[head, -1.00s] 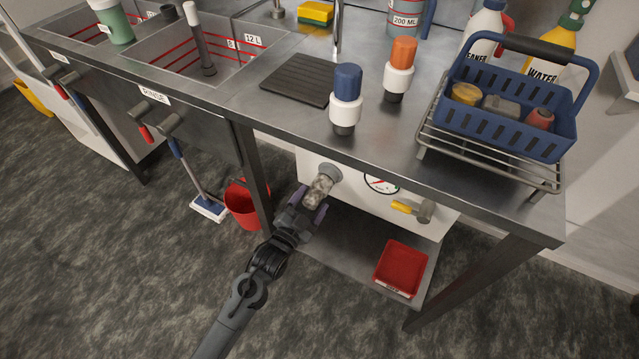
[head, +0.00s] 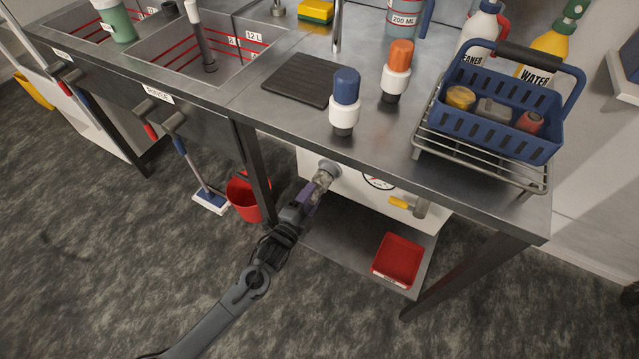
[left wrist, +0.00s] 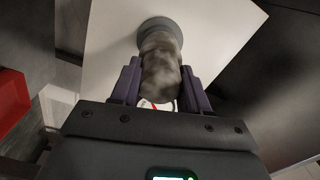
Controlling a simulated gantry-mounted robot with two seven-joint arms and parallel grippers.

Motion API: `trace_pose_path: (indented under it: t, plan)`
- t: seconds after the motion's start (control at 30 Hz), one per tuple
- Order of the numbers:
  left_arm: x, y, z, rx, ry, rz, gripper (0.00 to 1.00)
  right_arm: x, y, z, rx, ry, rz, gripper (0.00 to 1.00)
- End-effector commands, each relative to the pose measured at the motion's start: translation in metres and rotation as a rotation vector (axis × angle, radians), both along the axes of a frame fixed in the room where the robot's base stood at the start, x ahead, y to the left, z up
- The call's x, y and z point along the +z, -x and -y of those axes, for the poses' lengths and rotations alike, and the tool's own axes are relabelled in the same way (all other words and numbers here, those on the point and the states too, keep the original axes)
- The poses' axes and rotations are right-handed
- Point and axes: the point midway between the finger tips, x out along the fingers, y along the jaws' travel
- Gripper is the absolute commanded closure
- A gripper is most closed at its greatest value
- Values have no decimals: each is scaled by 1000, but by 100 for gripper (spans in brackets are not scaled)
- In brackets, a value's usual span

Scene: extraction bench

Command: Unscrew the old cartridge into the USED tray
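The old cartridge (head: 322,180) is a cloudy, mottled grey cylinder hanging from a grey round socket (head: 330,167) on the white housing under the bench. My left gripper (head: 316,189) is at the cartridge. In the left wrist view its purple fingers (left wrist: 160,88) lie against both sides of the cartridge (left wrist: 160,65), whose upper end is still in the socket (left wrist: 159,28). The red tray (head: 397,259), with a white label too small to read, sits on the low shelf to the right and looks empty. My right gripper is not in view.
A yellow-handled valve (head: 408,206) and a gauge (head: 379,181) are right of the cartridge. A bench leg (head: 252,172) and red bucket (head: 246,197) stand left. Blue-capped (head: 345,101) and orange-capped (head: 397,70) cartridges stand on the bench. The shelf (head: 340,245) has free room left of the tray.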

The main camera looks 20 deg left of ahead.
Motion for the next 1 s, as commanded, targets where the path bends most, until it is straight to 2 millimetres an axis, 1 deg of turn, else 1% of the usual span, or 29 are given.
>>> trace_pose_path:
  t: [0.03,0.13,0.27,0.37,0.47,0.67,1.0]
  plan:
    - [0,0,0,0,1,0,77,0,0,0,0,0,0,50]
    - [0,0,0,0,1,0,92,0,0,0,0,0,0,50]
    - [1,0,0,0,27,-7,92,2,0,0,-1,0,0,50]
    - [2,0,1,0,118,-30,92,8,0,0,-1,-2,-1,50]
    - [4,0,1,1,280,-64,92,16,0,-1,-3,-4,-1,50]
    - [4,1,0,2,656,-148,92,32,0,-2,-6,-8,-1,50]
    - [4,1,1,2,1314,-292,92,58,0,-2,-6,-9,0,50]
